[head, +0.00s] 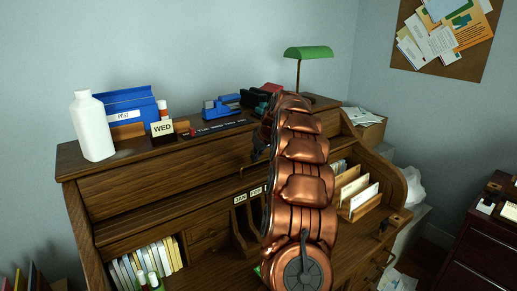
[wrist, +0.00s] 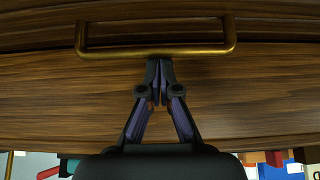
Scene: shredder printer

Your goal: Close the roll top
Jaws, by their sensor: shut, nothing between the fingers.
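The wooden roll-top desk stands in the middle of the head view. Its roll top (head: 165,176) is up, a curved wooden band under the desk's top shelf, with the compartments below it exposed. In the wrist view the roll top (wrist: 60,95) fills most of the picture and carries a brass bar handle (wrist: 190,49). My gripper (wrist: 159,63) is shut and empty, its fingertips at the bar's lower edge in the picture; I cannot tell whether they touch it. In the head view my gripper (head: 259,148) is mostly hidden by my copper-coloured arm.
The desk's top holds a white bottle (head: 91,126), a blue box (head: 128,108), a WED block (head: 163,129), a blue stapler-like object (head: 220,108) and a green lamp (head: 308,52). Books (head: 145,262) and letters (head: 360,195) sit in the open compartments. A dark cabinet (head: 478,240) stands at right.

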